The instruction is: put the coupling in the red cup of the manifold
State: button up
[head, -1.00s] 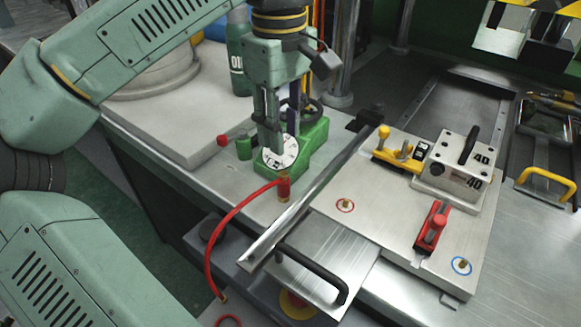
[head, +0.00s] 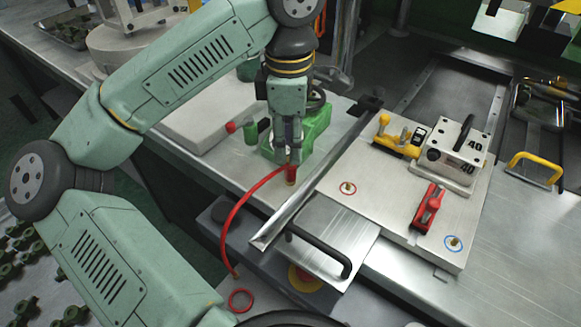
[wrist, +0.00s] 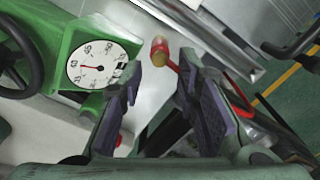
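The coupling (head: 291,174), a red sleeve with a brass end on a red hose, stands on the steel bench in front of the green gauge block. My gripper (head: 289,155) is just above it, pointing down. In the wrist view the fingers (wrist: 157,85) are apart, and the coupling (wrist: 159,50) shows just beyond the gap between their tips. I see no contact, though the hose is partly hidden by the right finger. I cannot identify a red cup for certain; a red ring (head: 239,300) lies near the hose's lower end.
The green block (head: 315,124) with its dial (wrist: 95,66) and handwheel stands close behind the gripper. A slanted metal rail (head: 310,190) and black handle (head: 322,255) are to the right. The pale plate (head: 390,205) carries red-ringed and blue-ringed brass fittings, clamps and a block.

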aim_at(290, 171)
jog(key=shift+f+p, duration=0.65)
jog(key=shift+f, duration=1.6)
grip_shut()
